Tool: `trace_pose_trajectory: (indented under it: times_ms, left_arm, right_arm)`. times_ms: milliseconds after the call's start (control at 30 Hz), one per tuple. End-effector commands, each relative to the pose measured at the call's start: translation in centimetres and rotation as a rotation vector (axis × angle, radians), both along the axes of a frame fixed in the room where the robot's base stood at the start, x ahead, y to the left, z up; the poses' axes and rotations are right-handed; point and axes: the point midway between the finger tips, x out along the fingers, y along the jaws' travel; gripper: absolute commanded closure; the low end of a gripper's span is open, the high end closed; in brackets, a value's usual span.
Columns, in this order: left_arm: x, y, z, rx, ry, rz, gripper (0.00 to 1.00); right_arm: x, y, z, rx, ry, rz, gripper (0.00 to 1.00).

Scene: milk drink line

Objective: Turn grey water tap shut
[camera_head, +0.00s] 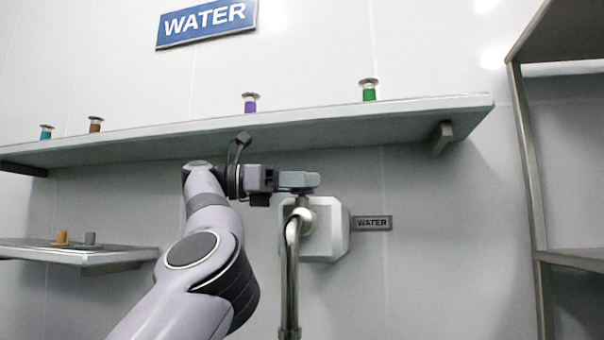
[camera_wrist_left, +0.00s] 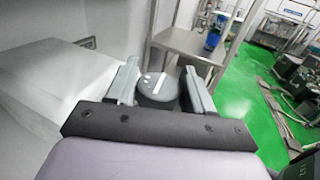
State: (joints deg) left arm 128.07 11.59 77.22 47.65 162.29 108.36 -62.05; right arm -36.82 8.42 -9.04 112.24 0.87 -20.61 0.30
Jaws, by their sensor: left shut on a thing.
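The grey water tap's knob (camera_wrist_left: 157,88) is a dark round cap with white marks, seen between the fingers in the left wrist view. In the head view the fingers mostly hide the knob, above the bent metal pipe (camera_head: 291,265) and in front of a white wall box (camera_head: 328,228). My left gripper (camera_head: 303,181) reaches in from the left at knob height and is shut on the knob; its two fingers (camera_wrist_left: 163,80) lie on either side of it. My right gripper is not in view.
A "WATER" label (camera_head: 372,223) sits right of the box. A long shelf (camera_head: 300,124) with several small coloured-neck items hangs close above my gripper. A lower shelf (camera_head: 90,255) is at left, and a metal rack (camera_head: 535,190) stands at right.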

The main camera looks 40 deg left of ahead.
Motion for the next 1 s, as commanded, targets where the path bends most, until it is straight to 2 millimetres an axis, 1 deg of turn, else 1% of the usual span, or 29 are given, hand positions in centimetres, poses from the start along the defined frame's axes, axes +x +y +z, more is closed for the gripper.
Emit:
trace_pose_trajectory:
  times_ms: [33, 300, 800, 833, 867, 1000]
  left_arm:
    - [-0.03, 0.03, 0.36, -0.001, 0.001, -0.025, 0.78]
    - [-0.02, 0.03, 0.12, -0.001, 0.001, -0.101, 0.78]
    - [0.02, -0.03, -0.03, -0.001, 0.001, -0.116, 0.78]
    - [0.02, -0.03, -0.04, -0.001, 0.001, -0.116, 0.38]
    - [0.02, -0.03, -0.04, -0.001, 0.001, -0.115, 0.28]
    - [0.04, -0.02, -0.05, 0.0, 0.002, -0.114, 0.27]
  right_arm:
    - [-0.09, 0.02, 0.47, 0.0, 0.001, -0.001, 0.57]
    - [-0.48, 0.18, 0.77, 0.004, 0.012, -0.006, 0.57]
    - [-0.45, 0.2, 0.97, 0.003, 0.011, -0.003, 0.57]
    - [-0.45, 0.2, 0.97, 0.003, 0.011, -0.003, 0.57]
    - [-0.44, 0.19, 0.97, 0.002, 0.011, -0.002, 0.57]
    - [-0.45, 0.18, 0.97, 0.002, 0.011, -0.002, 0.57]
